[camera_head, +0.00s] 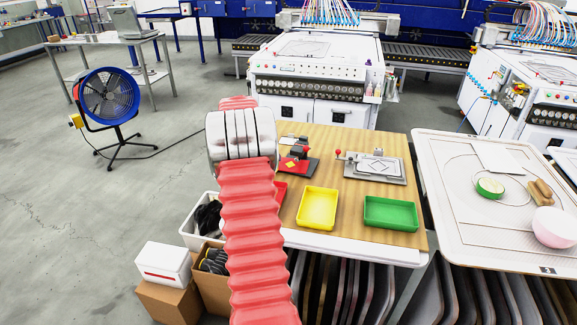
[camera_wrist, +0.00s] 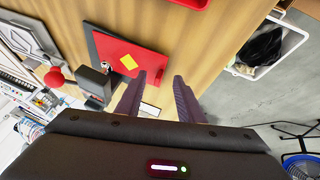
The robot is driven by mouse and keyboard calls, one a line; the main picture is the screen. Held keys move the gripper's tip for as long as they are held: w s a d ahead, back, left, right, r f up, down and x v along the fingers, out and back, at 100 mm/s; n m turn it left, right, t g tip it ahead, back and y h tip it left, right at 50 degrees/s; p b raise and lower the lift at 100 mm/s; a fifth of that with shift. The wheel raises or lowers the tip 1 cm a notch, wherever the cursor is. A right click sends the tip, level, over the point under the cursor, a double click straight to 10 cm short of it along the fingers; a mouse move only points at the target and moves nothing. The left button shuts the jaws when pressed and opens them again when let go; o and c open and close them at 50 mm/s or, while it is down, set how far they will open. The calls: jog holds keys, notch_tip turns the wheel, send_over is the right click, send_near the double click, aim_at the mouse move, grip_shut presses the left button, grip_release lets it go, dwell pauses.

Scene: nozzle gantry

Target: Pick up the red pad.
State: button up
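The red pad (camera_head: 289,164) lies on a dark plate of a small fixture on the wooden table, right of my arm in the head view. A small yellow patch lies on the pad. In the wrist view the red pad (camera_wrist: 132,45) is flat on the dark plate, ahead and left of my fingers. My gripper (camera_wrist: 158,78) shows two purple fingers spread apart with nothing between them. The fingers are beside the pad; I cannot tell their height above the table. In the head view my arm hides the gripper.
A red tray (camera_head: 281,192), yellow tray (camera_head: 317,226) and green tray (camera_head: 390,227) stand along the table's front. A lever fixture (camera_head: 376,180) with a red knob is right of the pad. A white bin (camera_wrist: 291,37) stands beside the table. Bare wood lies between trays and fixtures.

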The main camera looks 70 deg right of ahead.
jog(key=shift+x, duration=0.85)
jog(key=shift+r, duration=0.1)
jog(key=shift+c, duration=0.4)
grip_shut()
